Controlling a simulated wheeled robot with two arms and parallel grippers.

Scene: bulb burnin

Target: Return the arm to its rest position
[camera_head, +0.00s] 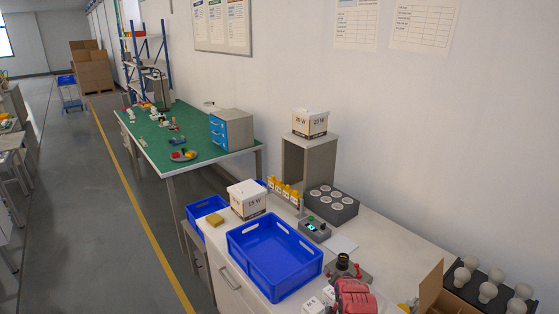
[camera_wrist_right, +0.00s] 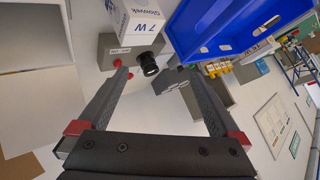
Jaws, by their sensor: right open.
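My right gripper (camera_wrist_right: 160,75) is open in the right wrist view, its two dark fingers spread with nothing between them. Beyond the fingertips is a grey fixture (camera_wrist_right: 115,50) with a black socket (camera_wrist_right: 149,66) and a red knob. The socket also shows in the head view (camera_head: 343,261), close to a red and dark part at the bottom edge that looks like my right arm. My left gripper is in neither view.
A blue crate (camera_head: 233,243) stands on the white bench, with a 15 W box (camera_head: 247,199) behind it. A 7 W box (camera_wrist_right: 137,20) is near the socket. Several bulbs (camera_head: 488,292) stand at the right beside an open carton (camera_head: 431,290). A grey block (camera_head: 346,208) is at the back.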

